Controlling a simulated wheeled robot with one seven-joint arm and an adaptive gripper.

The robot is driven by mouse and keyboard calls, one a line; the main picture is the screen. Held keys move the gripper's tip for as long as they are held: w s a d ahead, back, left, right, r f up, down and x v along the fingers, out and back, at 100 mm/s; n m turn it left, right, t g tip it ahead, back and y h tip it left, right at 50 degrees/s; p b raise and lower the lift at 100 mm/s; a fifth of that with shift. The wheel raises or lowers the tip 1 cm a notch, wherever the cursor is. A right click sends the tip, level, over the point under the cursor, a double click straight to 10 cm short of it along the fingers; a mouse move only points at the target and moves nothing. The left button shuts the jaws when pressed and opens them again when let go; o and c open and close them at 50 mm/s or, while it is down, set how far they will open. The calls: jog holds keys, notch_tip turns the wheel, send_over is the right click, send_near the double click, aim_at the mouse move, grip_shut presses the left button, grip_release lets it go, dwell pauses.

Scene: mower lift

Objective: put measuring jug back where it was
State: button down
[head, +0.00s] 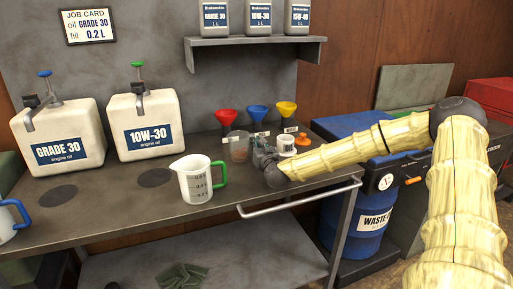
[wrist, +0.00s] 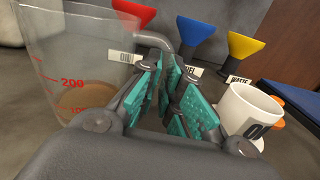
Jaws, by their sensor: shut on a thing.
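The clear measuring jug (wrist: 75,65) has red marks, a grey handle (wrist: 155,40) and a little brown liquid at the bottom. It also shows in the head view (head: 239,150), upright at the back of the bench, in front of the funnels; whether its base touches the bench I cannot tell. My gripper (head: 262,157) is right of it, its teal pads (wrist: 175,95) shut on the handle. The pads hide part of the handle. A white jug with green handle (head: 195,181) stands upright nearer the bench's front edge.
Red (head: 226,116), blue (head: 257,112) and yellow (head: 285,107) funnels stand behind labels. A white mug (wrist: 250,108) is close to my gripper's right. Two oil cans (head: 146,127) stand left. A blue-handled jug (head: 10,218) is at the left edge. The front rail (head: 300,203) edges the bench (head: 110,210).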

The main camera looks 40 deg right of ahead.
jog(key=shift+f, duration=0.55)
jog(key=shift+f, duration=0.15)
jog(key=c, duration=1.6)
grip_release()
jog(key=v, duration=1.2)
